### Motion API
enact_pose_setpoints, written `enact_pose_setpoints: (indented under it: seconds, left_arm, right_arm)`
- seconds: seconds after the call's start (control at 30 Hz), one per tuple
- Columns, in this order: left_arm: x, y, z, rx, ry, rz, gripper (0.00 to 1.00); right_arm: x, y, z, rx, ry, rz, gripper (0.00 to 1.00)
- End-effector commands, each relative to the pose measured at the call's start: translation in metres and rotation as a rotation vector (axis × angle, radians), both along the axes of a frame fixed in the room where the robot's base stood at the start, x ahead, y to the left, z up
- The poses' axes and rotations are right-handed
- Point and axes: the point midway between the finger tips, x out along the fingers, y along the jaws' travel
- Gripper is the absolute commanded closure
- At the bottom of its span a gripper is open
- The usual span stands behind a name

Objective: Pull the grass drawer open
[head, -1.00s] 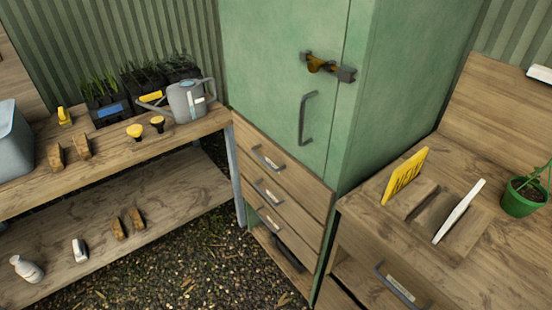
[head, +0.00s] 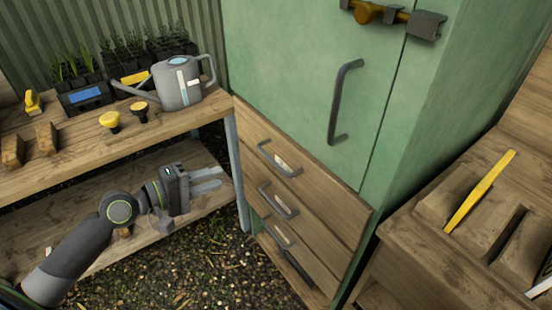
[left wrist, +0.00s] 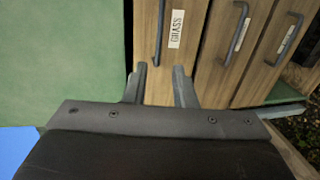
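The grass drawer (head: 318,192) is the top wooden drawer under the green cabinet door, and its front looks shut. It has a dark bar handle (head: 279,162) with a white label. In the left wrist view the label (left wrist: 176,29) reads GRASS, and the handle (left wrist: 159,33) runs upright beside it. My left gripper (head: 208,181) is open and empty, to the left of the drawers and apart from them. In the left wrist view its two fingers (left wrist: 160,85) point toward the grass handle, which lies beyond the gap between them. My right gripper is not in view.
Two more drawer handles (head: 278,200) (head: 276,232) sit below. The green cabinet (head: 290,80) stands above with a long door handle (head: 344,103). A wooden shelf bench (head: 120,155) with a watering can (head: 178,84) is at left. A workbench (head: 400,250) stands at right. Gravel floor lies in front.

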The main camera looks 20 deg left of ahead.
Motion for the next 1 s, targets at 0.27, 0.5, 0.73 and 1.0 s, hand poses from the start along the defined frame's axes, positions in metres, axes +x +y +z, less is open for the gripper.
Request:
enact_pose_setpoints:
  seconds: [0.27,0.5,0.73,1.0]
  left_arm:
    - [0.024,-0.018,-0.004,-0.005,-0.004,0.002,0.76]
    - [0.053,-0.040,-0.012,-0.003,-0.003,0.003,0.76]
    - [0.085,-0.065,-0.021,-0.003,-0.001,0.002,0.76]
    - [0.120,-0.093,-0.030,0.000,0.000,0.003,0.76]
  right_arm:
    - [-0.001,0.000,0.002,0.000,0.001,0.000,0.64]
    - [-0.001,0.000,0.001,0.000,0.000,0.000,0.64]
    - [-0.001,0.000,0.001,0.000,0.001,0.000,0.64]
    - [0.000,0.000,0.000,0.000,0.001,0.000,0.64]
